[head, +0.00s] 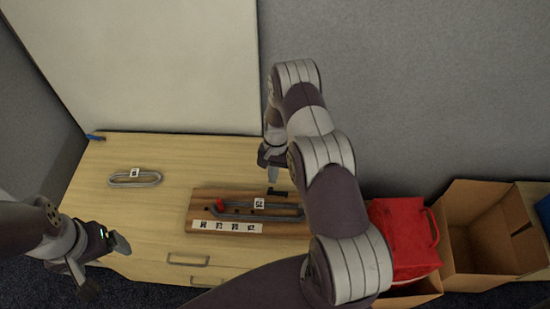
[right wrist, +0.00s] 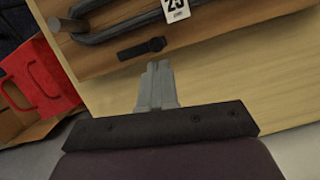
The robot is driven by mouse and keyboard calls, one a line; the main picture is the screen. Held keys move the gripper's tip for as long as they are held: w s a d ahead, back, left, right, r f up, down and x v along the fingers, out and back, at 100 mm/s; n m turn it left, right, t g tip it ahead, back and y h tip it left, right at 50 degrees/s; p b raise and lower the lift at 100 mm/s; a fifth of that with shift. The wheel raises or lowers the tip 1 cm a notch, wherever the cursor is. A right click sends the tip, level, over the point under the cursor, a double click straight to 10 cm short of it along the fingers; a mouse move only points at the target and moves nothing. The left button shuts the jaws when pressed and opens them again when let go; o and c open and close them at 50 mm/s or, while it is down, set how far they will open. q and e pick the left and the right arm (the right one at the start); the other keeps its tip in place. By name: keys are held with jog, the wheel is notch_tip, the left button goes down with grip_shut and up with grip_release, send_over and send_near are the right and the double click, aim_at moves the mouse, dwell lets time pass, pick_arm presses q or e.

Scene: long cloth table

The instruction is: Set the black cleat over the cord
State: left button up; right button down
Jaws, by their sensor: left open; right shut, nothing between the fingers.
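The black cleat (head: 278,192) lies at the far edge of the wooden board (head: 197,207). In the right wrist view, the cleat (right wrist: 142,48) lies flat on the board beside the cord. The grey cord (head: 285,218) runs along the board and carries a 25 tag; it also shows in the right wrist view (right wrist: 112,31). My right gripper (right wrist: 158,68) is shut and empty, its tips just short of the cleat and apart from it in the picture. My left gripper (head: 103,268) is open and empty off the table's near left side.
A second grey loop (head: 120,183) with a tag lies on the table (head: 155,215) to the left. A red piece (head: 219,205) and a strip of number labels (head: 226,227) are on the board. A red bag (head: 403,235) and cardboard boxes (head: 485,230) stand at the right.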

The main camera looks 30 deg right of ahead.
aim_at(269, 190)
jog(key=shift+s+a+f, duration=0.15)
jog(key=shift+s+a, duration=0.1)
jog(key=shift+s, duration=0.05)
jog(key=shift+s+a+n+b, duration=0.2)
jog(key=shift+a+n+b, duration=0.2)
jog(key=shift+n+b, duration=0.45)
jog(key=shift+s+a+n+g+h, duration=0.2)
jog(key=shift+n+g+h, duration=0.1)
jog(key=shift+n, duration=0.45)
jog(key=n, duration=0.1)
jog(key=s+a+n+h+b, duration=0.1)
jog(key=n, duration=0.1)
jog(key=shift+s+b, duration=0.1)
jog(key=shift+b, duration=0.2)
jog(key=n, duration=0.1)
jog(key=s+n, duration=0.1)
jog(key=n, duration=0.1)
jog(key=s+n+h, duration=0.1)
jog(key=shift+a+n+b, duration=0.35)
jog(key=shift+n, duration=0.05)
jog(key=s+n, duration=0.1)
jog(key=n+h, duration=0.1)
jog(key=n, duration=0.1)
jog(key=shift+s, duration=0.35)
jog(key=shift+w+d, duration=0.1)
